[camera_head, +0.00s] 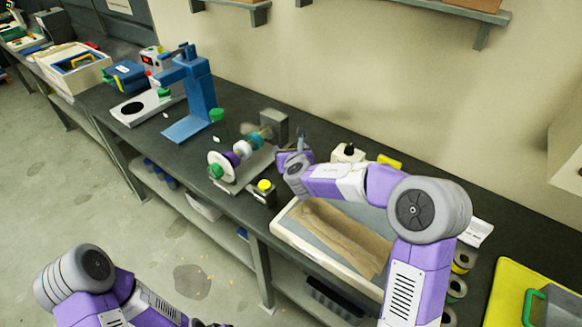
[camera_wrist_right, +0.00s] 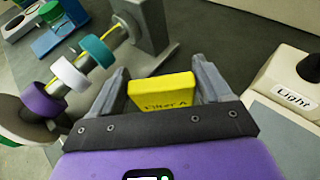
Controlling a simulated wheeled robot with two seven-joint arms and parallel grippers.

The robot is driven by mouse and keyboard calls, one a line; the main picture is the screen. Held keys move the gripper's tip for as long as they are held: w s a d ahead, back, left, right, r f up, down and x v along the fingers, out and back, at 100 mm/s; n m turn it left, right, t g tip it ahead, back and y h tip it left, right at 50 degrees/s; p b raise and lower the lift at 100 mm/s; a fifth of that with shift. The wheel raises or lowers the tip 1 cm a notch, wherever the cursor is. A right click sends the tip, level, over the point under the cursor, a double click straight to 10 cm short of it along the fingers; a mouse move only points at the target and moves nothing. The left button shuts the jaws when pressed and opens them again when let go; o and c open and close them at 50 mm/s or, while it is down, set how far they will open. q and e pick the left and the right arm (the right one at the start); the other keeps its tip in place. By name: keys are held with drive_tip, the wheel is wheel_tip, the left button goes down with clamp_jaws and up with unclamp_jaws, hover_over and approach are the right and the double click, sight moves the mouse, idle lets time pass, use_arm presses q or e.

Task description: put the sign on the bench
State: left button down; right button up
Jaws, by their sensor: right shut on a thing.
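A yellow sign (camera_wrist_right: 162,91) lettered "Filter A" sits between the two fingers of my right gripper (camera_wrist_right: 160,88) in the wrist view. The right gripper is shut on it. In the head view the right gripper (camera_head: 293,157) is over the bench (camera_head: 232,118), just right of the screw expeller; the held sign is hidden there. The dark bench top shows below and behind the sign in the wrist view. My left arm is at the bottom left of the head view; only a dark bit of its gripper (camera_head: 208,323) shows at the lower edge.
The expeller, with white, purple and teal rings (camera_wrist_right: 68,74), stands close left of the right gripper. A white box labelled "Light" (camera_wrist_right: 287,101) is close on the right. A tray with a brown cloth (camera_head: 290,232) lies in front. Another yellow piece (camera_head: 390,161) lies behind my right arm.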

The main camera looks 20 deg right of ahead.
drive_tip(key=shift+f+b, duration=0.65)
drive_tip(key=shift+f, duration=1.7)
drive_tip(key=shift+f, duration=0.1)
drive_tip(key=o, duration=0.6)
drive_tip(key=shift+c, duration=0.2)
drive_tip(key=o, duration=0.4)
drive_tip(key=shift+s+r, duration=0.1)
drive_tip(key=shift+r, duration=0.15)
drive_tip(key=p+v, duration=0.1)
drive_tip(key=v, duration=1)
drive_tip(key=shift+s+a, duration=0.1)
drive_tip(key=shift+s, duration=0.3)
